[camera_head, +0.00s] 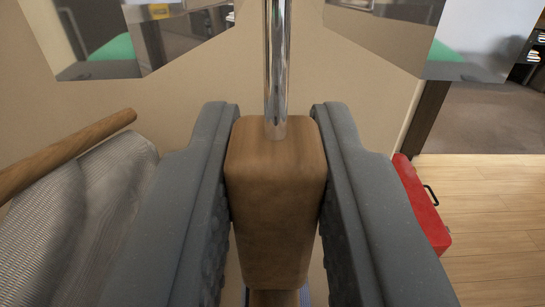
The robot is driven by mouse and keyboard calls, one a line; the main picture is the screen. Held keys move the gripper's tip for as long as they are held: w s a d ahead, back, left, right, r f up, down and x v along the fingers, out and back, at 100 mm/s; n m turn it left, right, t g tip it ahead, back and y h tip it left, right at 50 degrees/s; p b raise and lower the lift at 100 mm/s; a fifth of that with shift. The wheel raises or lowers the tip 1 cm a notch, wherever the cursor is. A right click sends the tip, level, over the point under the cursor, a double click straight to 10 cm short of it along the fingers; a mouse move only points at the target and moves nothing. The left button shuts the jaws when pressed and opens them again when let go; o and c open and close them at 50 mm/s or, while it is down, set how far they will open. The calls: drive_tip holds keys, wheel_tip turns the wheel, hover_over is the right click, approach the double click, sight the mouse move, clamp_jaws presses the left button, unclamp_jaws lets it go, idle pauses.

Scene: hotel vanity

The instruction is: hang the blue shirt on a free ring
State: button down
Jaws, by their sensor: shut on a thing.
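My gripper (278,200) has its two dark grey fingers shut on a wooden block (275,190), which looks like the neck of a hanger. A chrome stem (277,70) rises from the top of the block and leaves the picture at the top edge. No ring is in view, and the stem's upper end is out of frame.
At left, a grey striped garment (75,220) hangs under a wooden hanger bar (65,155), close to my left finger. Mirror-like panels (150,40) are at the top against a beige wall (200,90). A red case (422,205) stands on the wooden floor (495,215) at right.

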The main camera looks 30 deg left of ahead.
drive_tip(key=shift+f, duration=0.1)
idle(0.3)
drive_tip(key=c, duration=1.2)
unclamp_jaws()
drive_tip(key=shift+s, duration=0.1)
